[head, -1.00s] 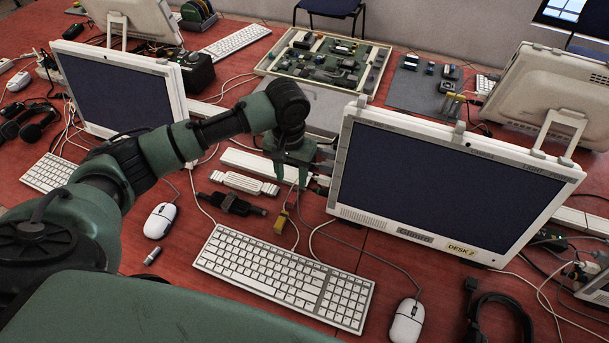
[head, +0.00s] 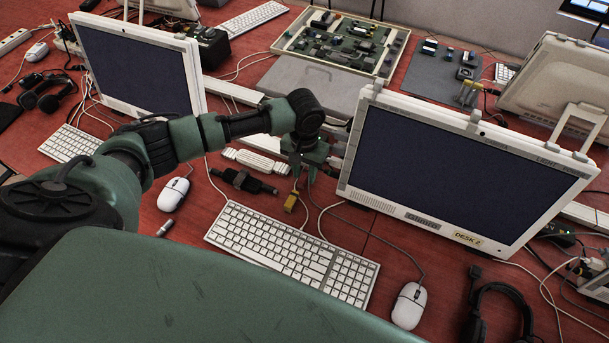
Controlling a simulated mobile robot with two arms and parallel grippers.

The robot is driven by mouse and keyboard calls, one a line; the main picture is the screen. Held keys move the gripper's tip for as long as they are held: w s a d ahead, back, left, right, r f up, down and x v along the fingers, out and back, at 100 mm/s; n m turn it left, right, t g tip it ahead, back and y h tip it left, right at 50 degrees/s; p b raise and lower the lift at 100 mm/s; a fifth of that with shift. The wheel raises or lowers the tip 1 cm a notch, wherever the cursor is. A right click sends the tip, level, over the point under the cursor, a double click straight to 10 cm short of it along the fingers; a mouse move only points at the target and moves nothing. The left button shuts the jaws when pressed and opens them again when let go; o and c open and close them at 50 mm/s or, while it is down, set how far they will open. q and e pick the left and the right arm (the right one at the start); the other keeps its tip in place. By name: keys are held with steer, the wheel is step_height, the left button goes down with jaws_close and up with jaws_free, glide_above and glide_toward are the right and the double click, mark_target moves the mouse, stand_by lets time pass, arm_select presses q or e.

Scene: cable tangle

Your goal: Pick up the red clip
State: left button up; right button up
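I cannot make out a red clip in the head view; the table is also red, so it may blend in or be hidden. My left gripper (head: 304,178) points down behind the white keyboard, just left of the DESK 2 monitor (head: 463,185). Its fingers look a little apart, with nothing visible between them. Cables run close by and partly behind it. A small yellow tag (head: 291,203) on a cable lies just below the fingertips in the picture. A black connector (head: 243,181) and a white ribbed piece (head: 256,162) lie to the left. My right gripper is not in view.
A white keyboard (head: 292,254) and mouse (head: 409,306) lie in front. Another mouse (head: 173,194) and a small grey cylinder (head: 166,228) lie left. A left monitor (head: 140,67), a circuit-board tray (head: 340,45) and a headset (head: 500,312) surround the area. Loose cables cross the red table (head: 385,248).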

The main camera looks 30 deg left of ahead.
arm_select(q)
jaws_close()
